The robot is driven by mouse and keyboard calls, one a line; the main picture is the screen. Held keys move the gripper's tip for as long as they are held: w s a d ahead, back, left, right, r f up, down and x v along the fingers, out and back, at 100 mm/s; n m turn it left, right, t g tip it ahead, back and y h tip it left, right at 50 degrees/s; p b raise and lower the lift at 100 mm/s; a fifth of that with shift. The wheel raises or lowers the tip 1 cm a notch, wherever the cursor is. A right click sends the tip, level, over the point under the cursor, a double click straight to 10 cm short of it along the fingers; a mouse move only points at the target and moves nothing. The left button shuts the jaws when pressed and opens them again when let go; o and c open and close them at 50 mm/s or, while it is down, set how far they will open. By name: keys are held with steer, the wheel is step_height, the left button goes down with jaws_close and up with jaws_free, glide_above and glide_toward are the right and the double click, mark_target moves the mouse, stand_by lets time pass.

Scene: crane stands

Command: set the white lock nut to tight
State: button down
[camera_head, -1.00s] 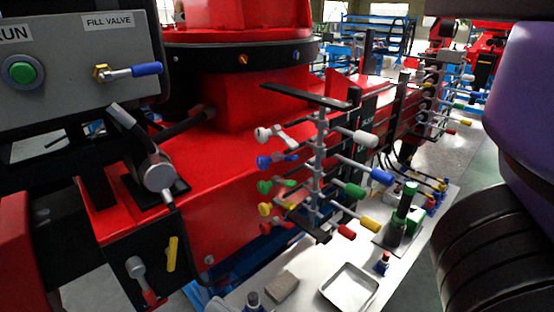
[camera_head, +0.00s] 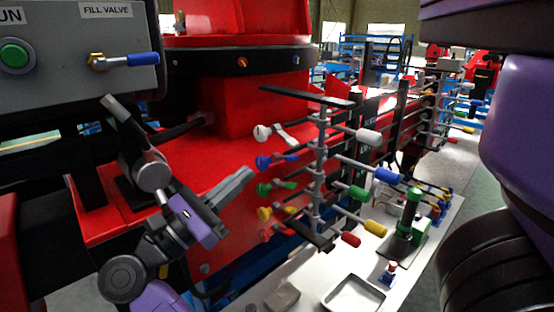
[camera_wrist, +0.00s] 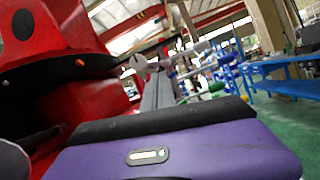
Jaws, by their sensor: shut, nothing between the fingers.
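The white lock nut (camera_head: 262,133) is the top one in a column of coloured nuts on the left side of a grey post. A grey wing or lever sticks out from it, down to the right. My gripper (camera_head: 249,174) has a purple body and grey fingers pressed together, empty. Its tips point up and right, below and left of the white nut in the head view, apart from it. In the wrist view, the shut fingers (camera_wrist: 157,90) point ahead; a pale knob beyond their tips, likely the white nut (camera_wrist: 139,65), is blurred.
Blue (camera_head: 263,162), green (camera_head: 264,189), yellow and red nuts sit below the white one. Rods with coloured grips, the top one white (camera_head: 368,136), reach right. A black bar (camera_head: 305,96) lies overhead. A red machine body (camera_head: 225,150) stands behind; a metal tray (camera_head: 353,294) lies below.

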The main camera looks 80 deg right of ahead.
mark_target(287, 138)
steer(key=shift+w+d+f+m+y, duration=0.1)
steer(key=shift+w+d+m+y, duration=0.15)
steer(key=shift+m+y, duration=0.3)
steer(key=shift+w+d+f+m+y, duration=0.1)
steer(key=shift+w+d+m+y, duration=0.1)
steer(key=shift+m+y, duration=0.35)
steer(key=shift+r, duration=0.1)
steer(key=p+x, duration=0.3)
steer(key=x, duration=0.7)
steer(key=shift+p, duration=0.35)
